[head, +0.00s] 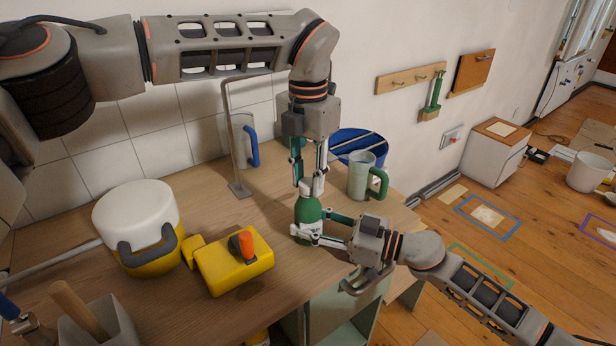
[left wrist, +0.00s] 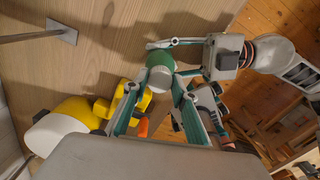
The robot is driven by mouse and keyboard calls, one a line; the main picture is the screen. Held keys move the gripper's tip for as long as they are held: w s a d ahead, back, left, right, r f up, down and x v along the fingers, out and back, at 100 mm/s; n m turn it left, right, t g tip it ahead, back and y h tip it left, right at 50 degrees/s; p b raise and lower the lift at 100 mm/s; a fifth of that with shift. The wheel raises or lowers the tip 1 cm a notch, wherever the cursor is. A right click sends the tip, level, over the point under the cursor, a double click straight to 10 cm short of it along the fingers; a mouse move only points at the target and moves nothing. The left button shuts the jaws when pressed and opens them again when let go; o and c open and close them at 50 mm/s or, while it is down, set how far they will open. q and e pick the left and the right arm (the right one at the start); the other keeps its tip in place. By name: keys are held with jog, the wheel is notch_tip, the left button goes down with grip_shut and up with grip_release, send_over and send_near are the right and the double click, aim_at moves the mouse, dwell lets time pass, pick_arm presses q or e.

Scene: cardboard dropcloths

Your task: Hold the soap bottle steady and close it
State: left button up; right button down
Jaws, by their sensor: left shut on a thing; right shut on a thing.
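The soap bottle (head: 308,210) is green with a white top (head: 312,187). It stands upright on the wooden worktop near its right front edge. My left gripper (head: 311,182) comes straight down from above and is shut on the white top. My right gripper (head: 314,226) reaches in from the right, low down, and is shut on the bottle's body. The left wrist view looks down on the bottle's round top (left wrist: 160,77), between my left fingers. The fingers hide part of the bottle, and how far the top is screwed down cannot be seen.
A grey-green jug (head: 362,176) and a blue bucket (head: 362,143) are close behind on the right. A metal stand (head: 238,188) rises behind the bottle.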

pick_arm(q)
jog(key=m, duration=0.5)
jog(key=shift+m, duration=0.3)
jog(key=o, duration=1.2)
jog(key=shift+r, duration=2.25)
jog(key=shift+c, duration=0.2)
